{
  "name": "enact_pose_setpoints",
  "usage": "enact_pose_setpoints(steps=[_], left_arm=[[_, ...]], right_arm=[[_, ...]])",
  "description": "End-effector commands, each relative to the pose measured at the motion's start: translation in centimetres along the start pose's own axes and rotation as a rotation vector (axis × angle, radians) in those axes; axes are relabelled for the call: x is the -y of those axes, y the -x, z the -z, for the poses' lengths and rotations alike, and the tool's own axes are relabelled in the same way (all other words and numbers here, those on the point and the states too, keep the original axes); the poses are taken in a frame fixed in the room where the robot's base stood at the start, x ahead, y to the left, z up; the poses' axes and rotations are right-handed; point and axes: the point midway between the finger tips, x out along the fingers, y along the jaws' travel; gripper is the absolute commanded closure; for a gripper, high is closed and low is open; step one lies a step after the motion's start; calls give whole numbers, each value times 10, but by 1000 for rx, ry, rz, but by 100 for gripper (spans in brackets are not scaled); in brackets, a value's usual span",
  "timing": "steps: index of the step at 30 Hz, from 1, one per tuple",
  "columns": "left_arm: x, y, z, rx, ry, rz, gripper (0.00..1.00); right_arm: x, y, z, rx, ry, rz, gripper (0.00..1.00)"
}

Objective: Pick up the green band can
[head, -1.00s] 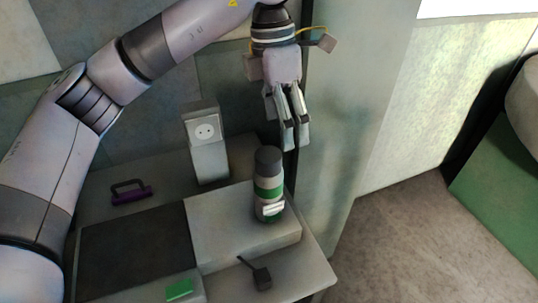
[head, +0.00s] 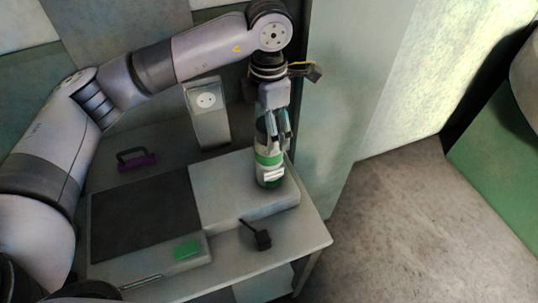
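The green band can (head: 269,171) stands upright on a light grey raised block at the right of the table. It has a green band round its body and a white label low on its side. My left gripper (head: 274,140) points down over the can, with its fingers around the can's upper part. The can's dark top is mostly hidden by the fingers. I cannot tell whether the fingers press on it. My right gripper is not in view.
The raised block (head: 225,205) bears the can. Beside it lie a dark mat (head: 145,215), a green block (head: 187,250) and a small black plug-like piece (head: 262,240). A grey socket post (head: 210,125) and a purple-handled tool (head: 137,160) stand behind. A tall pale panel rises close right of the can.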

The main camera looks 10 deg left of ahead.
Motion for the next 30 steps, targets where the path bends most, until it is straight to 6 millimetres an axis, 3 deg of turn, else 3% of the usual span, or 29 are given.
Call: enact_pose_setpoints(steps=[5, 9, 18, 30], left_arm=[[5, -22, 2, -6, 0, 6, 22], [4, -41, 1, -3, 0, 3, 22], [4, -48, 1, -1, -1, 1, 22], [4, -48, 1, -1, 0, 1, 48]], right_arm=[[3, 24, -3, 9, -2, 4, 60], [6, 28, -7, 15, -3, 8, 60], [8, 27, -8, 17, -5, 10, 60], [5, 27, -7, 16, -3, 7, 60]])
